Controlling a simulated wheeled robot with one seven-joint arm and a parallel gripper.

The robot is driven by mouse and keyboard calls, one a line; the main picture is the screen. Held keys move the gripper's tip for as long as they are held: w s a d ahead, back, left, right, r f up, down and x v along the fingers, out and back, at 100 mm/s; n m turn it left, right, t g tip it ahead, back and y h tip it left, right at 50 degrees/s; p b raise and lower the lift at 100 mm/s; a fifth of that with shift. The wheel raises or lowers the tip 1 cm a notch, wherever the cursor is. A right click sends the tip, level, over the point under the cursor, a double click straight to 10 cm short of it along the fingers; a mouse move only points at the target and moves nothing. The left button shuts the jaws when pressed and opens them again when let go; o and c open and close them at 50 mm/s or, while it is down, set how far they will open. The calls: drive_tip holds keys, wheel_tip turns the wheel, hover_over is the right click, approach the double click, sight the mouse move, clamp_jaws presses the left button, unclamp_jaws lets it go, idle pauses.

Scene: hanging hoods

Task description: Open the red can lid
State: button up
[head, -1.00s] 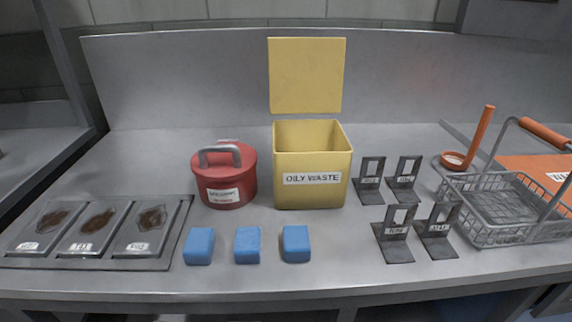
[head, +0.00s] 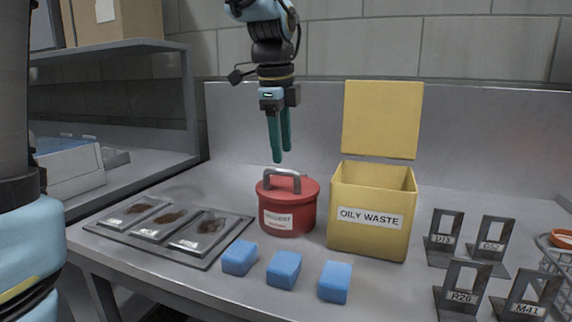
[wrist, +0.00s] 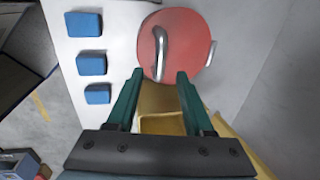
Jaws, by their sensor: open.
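The red can (head: 287,212) stands upright on the bench, left of the yellow bin. Its red lid (head: 304,186) is on, with a grey arched handle (head: 282,178) on top. My gripper (head: 280,158) points down above the can with a gap over the handle. Its green fingers are apart and empty. In the wrist view the lid (wrist: 190,42) lies beyond the fingertips (wrist: 160,73), and the handle (wrist: 160,52) runs roughly lengthwise between their lines.
The yellow oily waste bin (head: 368,240), its lid raised, stands close to the can's right. Several blue blocks (head: 284,269) lie in front. A tray (head: 120,238) of stained plates is at left. Labelled metal stands (head: 463,287) are at right. A shelf (head: 110,50) stands at far left.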

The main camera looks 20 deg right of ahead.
sight(282, 169)
drive_tip(key=shift+w+d+f, duration=0.1)
drive_tip(key=shift+w+f, duration=0.1)
drive_tip(key=shift+f, duration=0.85)
drive_tip(key=shift+w+d+f, duration=0.1)
drive_tip(key=shift+w+f, duration=0.1)
drive_tip(key=shift+f, duration=0.85)
drive_tip(key=shift+c, duration=0.2)
clamp_jaws()
